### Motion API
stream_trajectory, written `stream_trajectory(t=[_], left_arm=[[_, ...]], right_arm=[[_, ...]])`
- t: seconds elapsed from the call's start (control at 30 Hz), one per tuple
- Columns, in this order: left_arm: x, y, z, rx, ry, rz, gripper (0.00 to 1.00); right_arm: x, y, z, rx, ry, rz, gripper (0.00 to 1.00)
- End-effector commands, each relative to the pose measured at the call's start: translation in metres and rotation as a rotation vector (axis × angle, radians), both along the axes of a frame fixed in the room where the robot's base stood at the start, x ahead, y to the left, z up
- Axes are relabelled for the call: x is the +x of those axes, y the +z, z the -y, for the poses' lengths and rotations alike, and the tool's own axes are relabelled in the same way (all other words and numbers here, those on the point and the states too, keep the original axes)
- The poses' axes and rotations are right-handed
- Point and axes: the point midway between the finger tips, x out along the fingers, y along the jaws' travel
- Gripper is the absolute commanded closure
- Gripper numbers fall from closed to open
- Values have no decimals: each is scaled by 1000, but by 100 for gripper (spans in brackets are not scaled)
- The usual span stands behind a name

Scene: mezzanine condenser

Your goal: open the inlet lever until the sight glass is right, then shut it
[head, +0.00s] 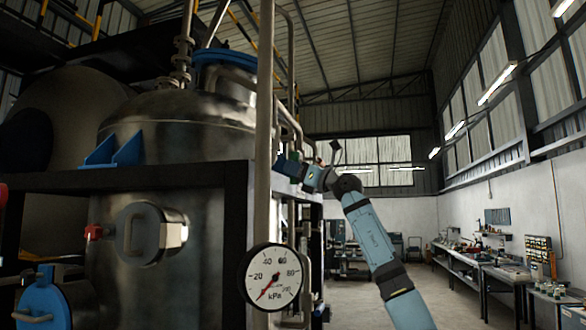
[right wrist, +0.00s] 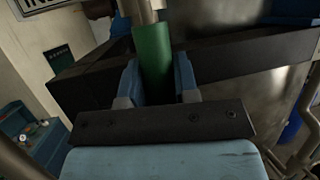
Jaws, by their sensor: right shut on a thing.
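My right gripper (right wrist: 156,85) is shut on a green sleeve, the grip of what looks like the inlet lever (right wrist: 153,55); one blue finger lies on each side of it. In the head view my right gripper (head: 288,166) is small, beside the frame post, and the lever is mostly hidden there. A round glazed fitting (head: 138,232) sits on the front of the steel vessel; I cannot tell whether it is the sight glass, nor make out a level. My left gripper is out of view.
A kPa gauge (head: 273,276) hangs on a vertical pipe (head: 264,120) in front, its red needle near the low end. The steel vessel (head: 180,125) and dark frame (head: 150,180) fill the left. Benches (head: 490,270) line the right wall, with open floor before them.

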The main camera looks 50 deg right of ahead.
Motion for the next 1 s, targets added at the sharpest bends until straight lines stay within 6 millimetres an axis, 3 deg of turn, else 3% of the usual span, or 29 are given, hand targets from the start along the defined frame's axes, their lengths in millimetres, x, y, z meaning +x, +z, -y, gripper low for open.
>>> stream_trajectory(t=[0.47,0.5,0.57,0.87,1.0], left_arm=[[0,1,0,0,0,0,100],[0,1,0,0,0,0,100],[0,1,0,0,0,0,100],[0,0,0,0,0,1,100],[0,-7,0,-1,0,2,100]], right_arm=[[0,1,1,10,3,-2,100],[0,1,1,10,3,-2,62],[0,0,1,10,3,-1,48],[-1,-1,1,8,1,-2,46],[-12,-7,4,6,-2,-2,46]])
